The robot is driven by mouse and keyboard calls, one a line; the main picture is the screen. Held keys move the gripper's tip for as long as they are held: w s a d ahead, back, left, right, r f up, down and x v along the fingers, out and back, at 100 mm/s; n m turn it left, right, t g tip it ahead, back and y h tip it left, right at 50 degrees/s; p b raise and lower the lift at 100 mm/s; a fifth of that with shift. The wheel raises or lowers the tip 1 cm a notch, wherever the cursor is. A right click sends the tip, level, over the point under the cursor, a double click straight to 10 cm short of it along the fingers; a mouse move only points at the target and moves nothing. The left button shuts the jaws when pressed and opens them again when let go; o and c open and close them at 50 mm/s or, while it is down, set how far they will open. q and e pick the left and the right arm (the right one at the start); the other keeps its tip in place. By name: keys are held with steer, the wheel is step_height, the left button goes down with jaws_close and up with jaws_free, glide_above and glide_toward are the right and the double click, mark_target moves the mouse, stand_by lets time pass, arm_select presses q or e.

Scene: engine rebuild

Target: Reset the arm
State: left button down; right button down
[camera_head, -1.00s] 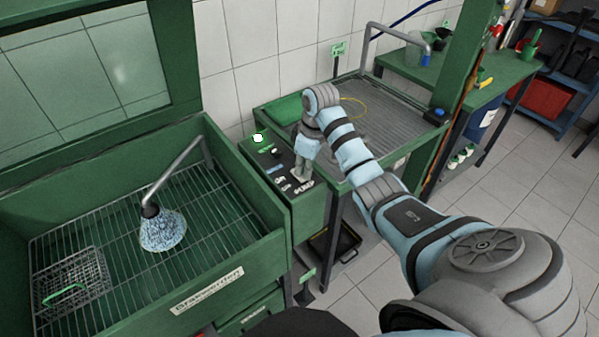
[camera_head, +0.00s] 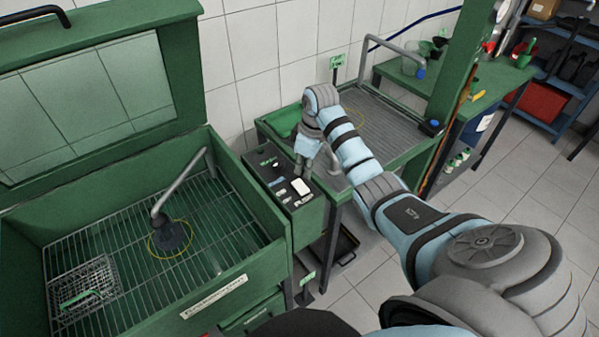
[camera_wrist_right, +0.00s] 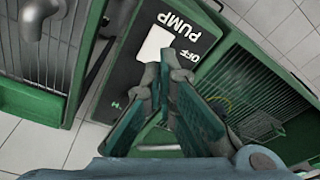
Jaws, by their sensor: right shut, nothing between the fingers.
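My right gripper (camera_head: 301,170) is shut and empty. In the head view it points down over the control panel (camera_head: 283,176) between the washing cabinet and the drain table. In the right wrist view the closed fingers (camera_wrist_right: 164,72) reach toward a white lit square (camera_wrist_right: 155,44) beside the words "OFF" and "PUMP". The fingertips overlap the square's lower edge in that view; I cannot tell whether they touch it. The white square also shows in the head view (camera_head: 300,187), clear of the fingers. My left gripper is not in view.
The green washing cabinet (camera_head: 215,300) stands open at left with a spray nozzle (camera_head: 172,236) and a wire basket (camera_head: 84,288) on its grate. A ribbed drain table (camera_head: 385,122) lies behind my right arm. Tiled floor is free at right.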

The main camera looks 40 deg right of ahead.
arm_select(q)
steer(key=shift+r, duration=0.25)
arm_select(e)
steer(key=shift+r, duration=0.25)
